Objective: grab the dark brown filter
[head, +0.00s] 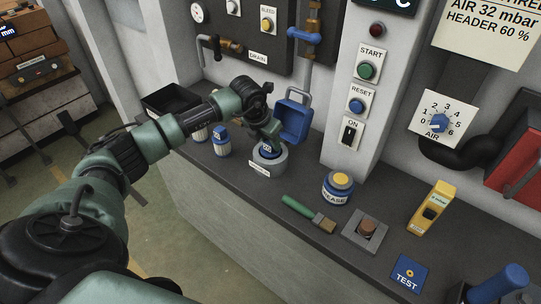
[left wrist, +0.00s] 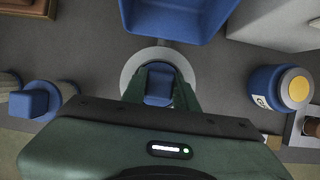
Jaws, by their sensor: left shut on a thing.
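A dark brown round piece (head: 367,228), which looks like the filter, sits in a square grey holder (head: 352,240) on the dark bench top. My left gripper (head: 268,147) is well to the left of it. It is shut on a blue-topped piece (left wrist: 159,85) that stands in a round grey holder (head: 277,168) with a white label. In the left wrist view the fingers flank the blue top, with the grey ring around them. The lower part of the held piece is hidden. My right gripper is not in view.
A grease tin (head: 338,192), a green-handled brush (head: 301,207), a yellow device (head: 432,203) and a blue TEST card (head: 407,276) lie to the right.

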